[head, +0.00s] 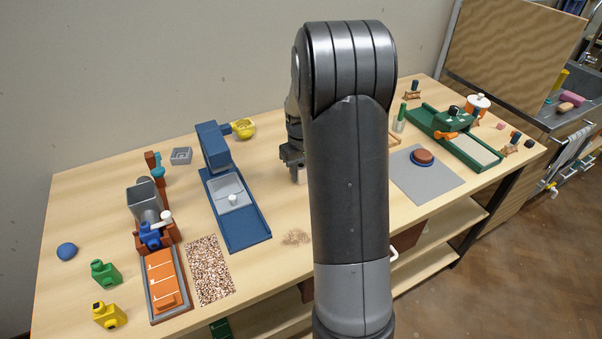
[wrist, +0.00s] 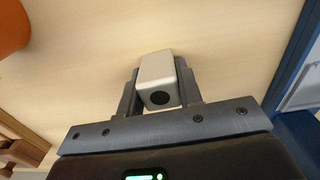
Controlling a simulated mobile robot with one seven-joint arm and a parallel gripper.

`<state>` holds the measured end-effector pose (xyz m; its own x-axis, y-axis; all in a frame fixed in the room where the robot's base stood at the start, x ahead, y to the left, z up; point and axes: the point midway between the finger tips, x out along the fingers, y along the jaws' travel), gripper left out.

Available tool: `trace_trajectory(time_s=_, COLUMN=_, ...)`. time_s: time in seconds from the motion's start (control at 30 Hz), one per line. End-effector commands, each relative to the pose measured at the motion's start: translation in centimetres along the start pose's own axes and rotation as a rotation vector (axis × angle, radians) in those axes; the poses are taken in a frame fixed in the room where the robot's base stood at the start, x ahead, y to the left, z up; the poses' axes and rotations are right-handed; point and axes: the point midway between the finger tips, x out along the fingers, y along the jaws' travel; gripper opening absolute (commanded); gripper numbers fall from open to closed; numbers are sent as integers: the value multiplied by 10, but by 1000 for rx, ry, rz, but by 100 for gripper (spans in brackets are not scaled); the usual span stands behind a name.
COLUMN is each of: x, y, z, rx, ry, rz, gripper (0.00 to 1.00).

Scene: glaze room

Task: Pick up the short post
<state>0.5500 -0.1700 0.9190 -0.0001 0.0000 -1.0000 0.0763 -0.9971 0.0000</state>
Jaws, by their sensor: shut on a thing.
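The short post (wrist: 158,75) is a pale, whitish block with a dark round hole in its end, in the middle of the wrist view. My gripper (wrist: 157,92) is shut on it, with one dark finger on each side. In the head view my gripper (head: 294,160) points down over the table, left of my arm, with a small pale bit of the post (head: 301,176) showing at its fingers. I cannot tell whether the post touches the table.
On the table (head: 100,180), a blue press-like device (head: 235,215) stands left of my gripper. A grey mat with a red-brown disc (head: 422,157) and a green device (head: 455,135) are to the right. Bare wood lies around the gripper. My arm hides the middle.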

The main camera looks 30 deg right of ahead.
Motion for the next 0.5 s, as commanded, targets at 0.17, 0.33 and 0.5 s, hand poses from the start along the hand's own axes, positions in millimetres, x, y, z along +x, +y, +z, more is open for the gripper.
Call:
trace_trajectory(time_s=0.17, x=0, y=0, z=0, rx=0, ry=0, rz=0, gripper=12)
trace_trajectory(time_s=0.33, x=0, y=0, z=0, rx=0, ry=1, rz=0, gripper=8)
trace_trajectory(time_s=0.5, x=-6, y=0, z=-1, rx=0, ry=2, rz=1, gripper=8)
